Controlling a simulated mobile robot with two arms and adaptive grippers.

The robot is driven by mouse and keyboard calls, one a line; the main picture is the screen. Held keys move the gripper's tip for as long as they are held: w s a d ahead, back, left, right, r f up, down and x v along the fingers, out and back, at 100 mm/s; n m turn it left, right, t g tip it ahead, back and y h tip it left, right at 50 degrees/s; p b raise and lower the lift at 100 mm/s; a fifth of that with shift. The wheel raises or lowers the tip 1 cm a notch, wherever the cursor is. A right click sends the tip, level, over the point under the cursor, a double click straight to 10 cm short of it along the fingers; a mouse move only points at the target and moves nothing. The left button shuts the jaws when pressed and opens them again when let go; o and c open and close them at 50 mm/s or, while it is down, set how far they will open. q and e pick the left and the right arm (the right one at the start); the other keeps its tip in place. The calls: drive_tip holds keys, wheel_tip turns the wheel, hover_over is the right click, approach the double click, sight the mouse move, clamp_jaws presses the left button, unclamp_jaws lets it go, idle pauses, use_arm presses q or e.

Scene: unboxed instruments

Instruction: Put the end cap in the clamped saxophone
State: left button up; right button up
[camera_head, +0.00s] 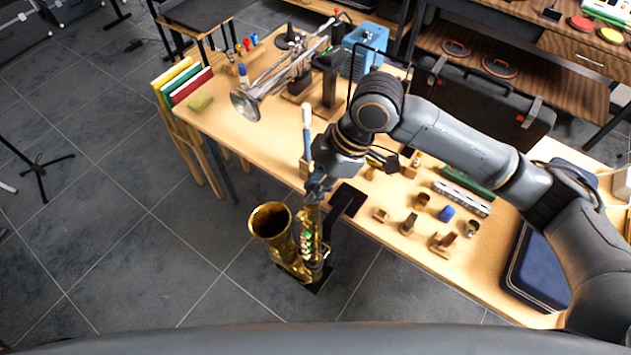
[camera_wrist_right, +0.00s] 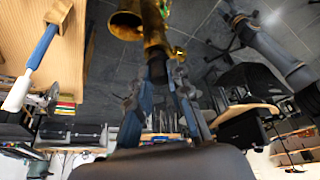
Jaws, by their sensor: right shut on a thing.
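The brass saxophone (camera_head: 303,240) stands upright, bell open upward, beside the front edge of the table. Its black clamp (camera_head: 347,200) is at the table edge. My right gripper (camera_head: 317,188) is right above the body's top end. In the right wrist view, the gripper (camera_wrist_right: 158,76) is shut on a small dark piece, which looks like the end cap (camera_wrist_right: 157,69). The piece lines up with the saxophone (camera_wrist_right: 154,28) and is at or very near its end; I cannot tell whether it is inside. The head view hides the cap. My left gripper does not show.
A blue-and-white rod (camera_head: 307,130) stands close to my right wrist. A silver trumpet (camera_head: 270,85) is held at the back left of the wooden table (camera_head: 225,120). Small wooden blocks, a blue piece (camera_head: 446,212) and a harmonica (camera_head: 461,198) lie right of the clamp.

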drive_tip(key=shift+f, duration=0.65)
idle(0.8)
drive_tip(key=o, duration=0.9)
drive_tip(key=shift+c, duration=0.2)
drive_tip(key=shift+r, duration=0.1)
drive_tip(key=shift+c, duration=0.2)
drive_tip(key=p+v, duration=0.6)
idle(0.8)
